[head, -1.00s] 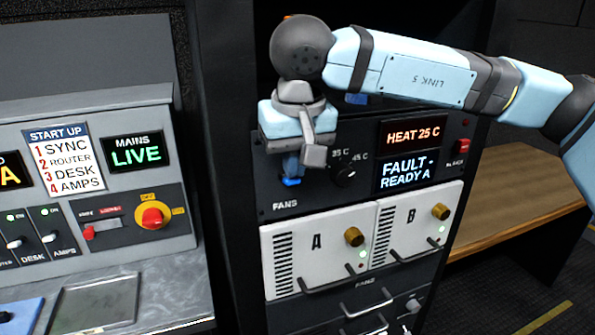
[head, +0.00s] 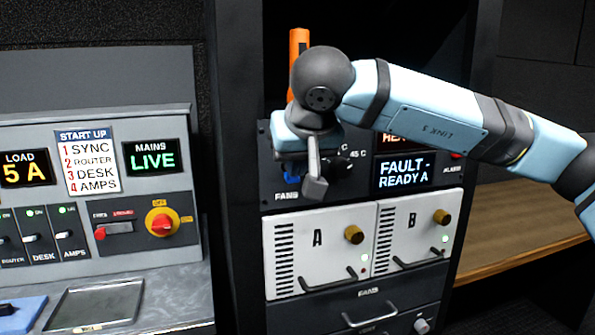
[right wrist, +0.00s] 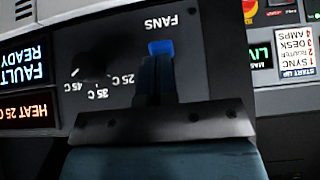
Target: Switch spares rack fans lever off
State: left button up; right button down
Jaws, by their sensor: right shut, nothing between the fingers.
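The spares rack's fans panel (head: 371,200) is dark, with a FANS label at its lower left. The blue tip of the fans lever (head: 290,179) shows just above that label. My right gripper (head: 292,168) is in front of the lever, its fingers shut with nothing between them. In the right wrist view the shut dark fingers (right wrist: 156,70) reach to the bright blue lever tip (right wrist: 160,48). I cannot tell whether they touch it. The rest of the lever is hidden behind the gripper. My left gripper is not in view.
Modules A (head: 317,262) and B (head: 400,250) with brass knobs sit below the panel. A temperature knob (right wrist: 95,68) is beside the lever. A readout (head: 404,174) says FAULT - READY A. The start-up console (head: 90,190) stands at the left, a wooden bench (head: 515,225) at the right.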

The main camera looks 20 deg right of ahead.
pick_arm(q)
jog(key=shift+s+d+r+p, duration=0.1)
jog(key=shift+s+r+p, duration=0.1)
jog(key=shift+p, duration=0.25)
pick_arm(e)
jog(key=shift+s+r, duration=0.15)
jog(key=shift+r, duration=0.75)
pick_arm(q)
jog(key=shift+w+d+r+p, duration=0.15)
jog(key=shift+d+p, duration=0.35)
jog(key=shift+p, duration=0.65)
pick_arm(e)
jog(key=v, duration=1.3)
jog(key=shift+s+r, duration=0.25)
jog(key=shift+s, duration=0.05)
jog(key=shift+f, duration=0.1)
